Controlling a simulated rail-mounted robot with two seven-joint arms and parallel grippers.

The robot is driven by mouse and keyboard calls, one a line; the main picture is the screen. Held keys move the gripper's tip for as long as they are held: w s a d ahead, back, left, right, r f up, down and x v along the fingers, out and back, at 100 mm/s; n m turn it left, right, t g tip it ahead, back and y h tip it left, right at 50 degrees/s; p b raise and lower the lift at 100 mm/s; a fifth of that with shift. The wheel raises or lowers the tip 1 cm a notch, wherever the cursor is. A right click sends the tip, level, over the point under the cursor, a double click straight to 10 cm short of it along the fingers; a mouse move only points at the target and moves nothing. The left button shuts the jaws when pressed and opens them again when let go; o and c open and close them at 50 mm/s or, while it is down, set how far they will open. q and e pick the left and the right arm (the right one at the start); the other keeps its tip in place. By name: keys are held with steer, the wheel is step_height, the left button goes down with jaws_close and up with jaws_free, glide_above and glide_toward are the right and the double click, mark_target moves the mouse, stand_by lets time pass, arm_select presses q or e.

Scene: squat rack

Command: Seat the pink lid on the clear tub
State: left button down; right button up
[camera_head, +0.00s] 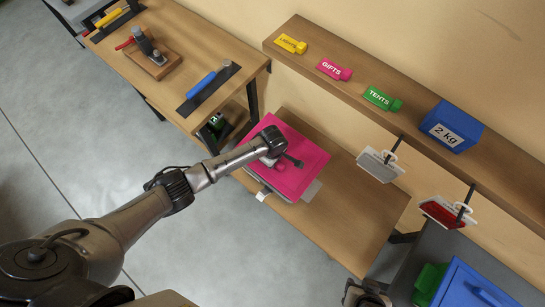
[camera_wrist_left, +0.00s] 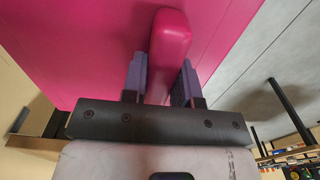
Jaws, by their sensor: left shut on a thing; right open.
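The pink lid (camera_head: 308,155) is a flat square over the wooden bench. My left gripper (camera_head: 280,163) is above its middle, and the arm hides part of the lid. In the left wrist view the left gripper (camera_wrist_left: 160,85) is shut on the lid's raised pink handle (camera_wrist_left: 168,50), one finger on each side. Greyish edges of the clear tub (camera_head: 312,191) show below the lid at its near and right sides. Most of the tub is hidden, and I cannot tell whether the lid touches its rim. My right gripper (camera_head: 368,295) is open at the bottom edge, partly cut off.
The bench (camera_head: 350,225) is bare right of the lid. A shelf (camera_head: 330,46) above holds yellow, pink and green labelled items and a blue 2 kg box (camera_head: 452,126). A tool bench (camera_head: 190,52) stands upper left; a blue bin (camera_head: 470,287) lower right.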

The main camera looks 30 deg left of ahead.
arm_select(q)
step_height(320, 180, down, 2)
steer(key=shift+f+b, duration=0.1)
steer(key=shift+b, duration=0.25)
steer(key=shift+f, duration=0.7)
steer(key=shift+b, duration=0.3)
stand_by(0.7)
steer(key=shift+p, duration=0.4)
steer(key=shift+f, duration=0.1)
stand_by(0.3)
steer(key=shift+p, duration=0.4)
steer(key=shift+f, duration=0.1)
stand_by(1.0)
